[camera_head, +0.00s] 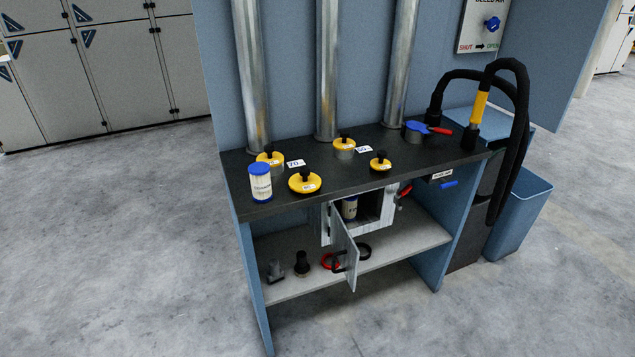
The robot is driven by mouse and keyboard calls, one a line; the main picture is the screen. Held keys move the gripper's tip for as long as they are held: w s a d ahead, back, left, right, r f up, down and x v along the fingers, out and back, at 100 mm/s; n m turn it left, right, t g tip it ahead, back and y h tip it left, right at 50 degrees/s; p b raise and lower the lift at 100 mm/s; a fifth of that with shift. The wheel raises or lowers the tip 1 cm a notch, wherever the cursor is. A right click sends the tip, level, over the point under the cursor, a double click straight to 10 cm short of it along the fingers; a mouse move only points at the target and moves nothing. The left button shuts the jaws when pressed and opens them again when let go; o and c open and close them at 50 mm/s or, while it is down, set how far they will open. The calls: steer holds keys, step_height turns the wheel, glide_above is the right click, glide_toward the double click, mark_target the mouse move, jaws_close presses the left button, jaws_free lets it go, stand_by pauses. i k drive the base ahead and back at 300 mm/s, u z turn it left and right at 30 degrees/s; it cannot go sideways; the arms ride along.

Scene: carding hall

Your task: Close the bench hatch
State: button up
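The bench hatch (345,251) is a small grey metal door under the bench top. It stands open and swings out toward me from the left side of a light grey box. The box opening (370,208) faces me, and a pale cylinder (349,208) shows inside it. A black handle (340,262) is on the door's face. A red-handled latch (404,194) sits at the right edge of the box. My gripper is not in view.
The dark bench top (340,181) holds yellow caps (305,182), a blue-lidded filter (260,184) and a blue valve (418,128). The lower shelf (415,238) holds small fittings and rings. A blue bin (520,215) and black hose (512,150) stand at right. Floor in front is clear.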

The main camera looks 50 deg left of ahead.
mark_target(347, 251)
steer(key=u, duration=1.3)
steer(key=i, duration=0.5)
steer(key=u, duration=0.2)
steer(key=k, duration=0.5)
steer(key=u, duration=0.55)
steer(key=k, duration=0.75)
steer(key=u, duration=0.8)
steer(key=i, duration=1.05)
steer(key=z, duration=0.7)
